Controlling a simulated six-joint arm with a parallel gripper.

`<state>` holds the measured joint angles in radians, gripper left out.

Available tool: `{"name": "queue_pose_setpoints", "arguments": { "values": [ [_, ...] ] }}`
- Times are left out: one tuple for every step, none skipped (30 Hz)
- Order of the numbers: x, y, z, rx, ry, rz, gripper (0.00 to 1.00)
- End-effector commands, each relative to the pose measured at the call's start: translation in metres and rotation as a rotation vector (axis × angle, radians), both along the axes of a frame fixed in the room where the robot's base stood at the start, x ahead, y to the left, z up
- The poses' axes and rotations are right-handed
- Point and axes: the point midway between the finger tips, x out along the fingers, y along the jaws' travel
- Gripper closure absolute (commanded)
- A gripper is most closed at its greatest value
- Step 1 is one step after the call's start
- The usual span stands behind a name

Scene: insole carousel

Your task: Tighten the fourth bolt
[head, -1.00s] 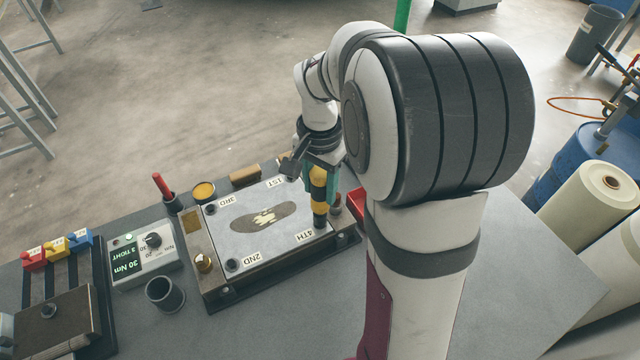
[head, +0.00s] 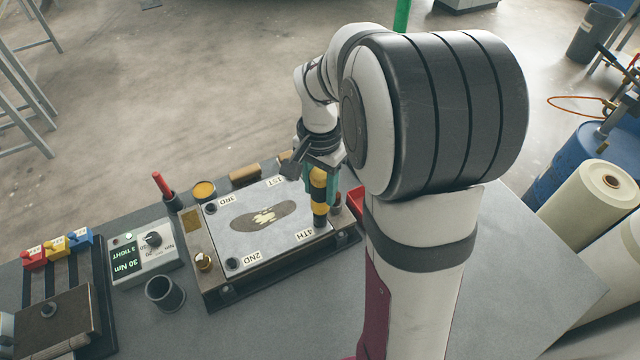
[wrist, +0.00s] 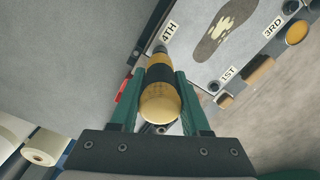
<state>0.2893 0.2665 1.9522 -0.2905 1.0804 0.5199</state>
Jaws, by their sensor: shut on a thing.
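My gripper (head: 318,175) is shut on a yellow and black driver tool, held upright with its tip down at the plate corner marked 4TH. The driver (head: 318,188) also shows between the green fingers in the wrist view (wrist: 160,95). The fourth bolt is hidden under the driver's tip. The grey mould plate (head: 285,237) has corner labels 1ST, 2ND, 3RD and 4TH and an insole-shaped cavity in its middle. The bolt (head: 233,264) at 2ND and the bolt (head: 211,208) at 3RD are visible. The torque box (head: 143,260) display reads 30 Nm and 3 TIGHT.
A dark cup (head: 165,292) and a red-handled tool in a holder (head: 163,186) stand left of the plate. A yellow-topped tin (head: 203,191) is behind it. Red, yellow and blue blocks (head: 57,246) sit far left. A red bin (head: 356,202) is beside my arm.

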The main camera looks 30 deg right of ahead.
Motion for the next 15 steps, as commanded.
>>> {"name": "queue_pose_setpoints", "arguments": {
  "values": [
    [0.0001,0.0,-0.0003,0.0,0.0,0.0,1.0],
    [0.0001,0.0,-0.0007,0.0,0.0,0.0,1.0],
    [0.0002,-0.0001,-0.0012,0.0,0.0,0.0,1.0],
    [0.0001,0.0,-0.0016,-0.001,0.0,0.0,1.0],
    [0.0003,-0.0001,-0.0019,-0.001,0.0,0.0,1.0],
    [0.0003,-0.0001,-0.0024,0.0,-0.001,0.0,1.0],
    [0.0003,-0.0001,-0.0028,0.0,-0.001,0.0,1.0],
    [0.0003,-0.0001,-0.0031,-0.001,0.0,0.0,1.0],
    [0.0003,-0.0001,-0.0036,0.0,-0.001,0.0,1.0],
    [0.0002,-0.0001,-0.004,-0.001,0.0,0.0,1.0],
    [0.0002,-0.0001,-0.0043,-0.001,0.0,0.0,1.0],
    [0.0002,-0.0001,-0.0048,-0.001,0.0,0.0,1.0],
    [0.0001,0.0,-0.0052,0.0,0.0,0.0,1.0],
    [0.0001,0.0,-0.0055,0.0,0.0,0.0,1.0],
    [0.0001,0.0,-0.006,0.0,0.0,0.0,1.0]
  ]
}}
